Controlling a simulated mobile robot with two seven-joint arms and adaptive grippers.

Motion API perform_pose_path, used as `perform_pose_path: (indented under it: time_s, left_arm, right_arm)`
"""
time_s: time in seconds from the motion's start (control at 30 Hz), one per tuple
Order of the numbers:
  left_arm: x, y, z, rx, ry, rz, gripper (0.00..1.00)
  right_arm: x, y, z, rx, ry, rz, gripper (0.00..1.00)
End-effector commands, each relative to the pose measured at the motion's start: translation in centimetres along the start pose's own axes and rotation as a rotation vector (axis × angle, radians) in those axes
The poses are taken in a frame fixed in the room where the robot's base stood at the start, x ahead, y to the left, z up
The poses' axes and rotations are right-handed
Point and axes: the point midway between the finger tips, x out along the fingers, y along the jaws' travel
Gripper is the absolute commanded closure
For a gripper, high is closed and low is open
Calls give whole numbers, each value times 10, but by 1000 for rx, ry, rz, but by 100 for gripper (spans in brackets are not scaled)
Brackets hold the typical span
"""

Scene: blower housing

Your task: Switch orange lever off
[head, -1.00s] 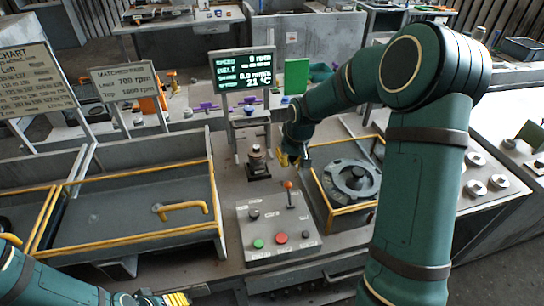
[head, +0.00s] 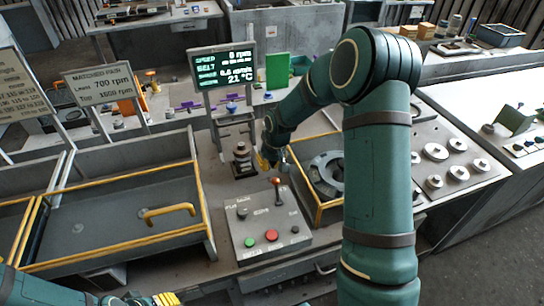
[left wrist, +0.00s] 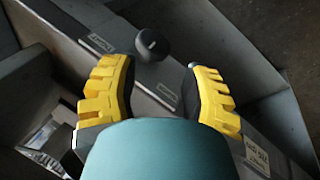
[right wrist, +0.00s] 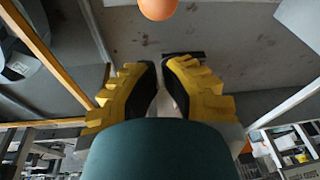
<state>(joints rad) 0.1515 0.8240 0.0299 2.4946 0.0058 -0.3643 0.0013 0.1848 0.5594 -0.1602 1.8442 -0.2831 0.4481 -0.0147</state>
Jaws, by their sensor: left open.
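The orange lever (head: 277,182) stands on the grey control panel (head: 240,220), its round orange knob on a short stem, close to upright. The knob also shows at the top edge of the right wrist view (right wrist: 158,8). My right gripper (head: 268,160) is just behind and left of the lever in the head view, apart from it. In the right wrist view its fingers (right wrist: 160,78) are nearly together with nothing between them. My left gripper (head: 168,299) is low at the front edge of the head view. In the left wrist view it is open and empty (left wrist: 162,85).
The panel also has a green button (head: 250,242), a red button (head: 271,235) and dark knobs. A yellow-edged housing box (head: 322,207) stands right of the panel. A tray with a yellow handle (head: 168,212) lies left. A black knob (left wrist: 152,45) shows in the left wrist view.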

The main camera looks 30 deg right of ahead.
Motion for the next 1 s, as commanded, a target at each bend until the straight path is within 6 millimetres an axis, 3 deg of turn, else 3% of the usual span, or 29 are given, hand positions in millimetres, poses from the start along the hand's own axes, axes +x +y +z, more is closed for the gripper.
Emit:
perform_pose_path:
  time_s: [0.23, 0.3, 0.5, 1.0]
  left_arm:
    - [0, 0, 0, 0, 0, 0, 53]
    - [-4, 1, 0, 0, 0, 0, 53]
    - [-9, 3, -1, 0, 0, 1, 53]
    - [-9, 3, -1, 0, 0, 2, 53]
  right_arm:
    - [40, 0, 1, 1, -2, -1, 100]
    - [27, 0, 9, 2, 2, 0, 100]
    - [14, 0, 25, 2, 2, 1, 100]
    - [11, 0, 31, 1, 2, 0, 100]
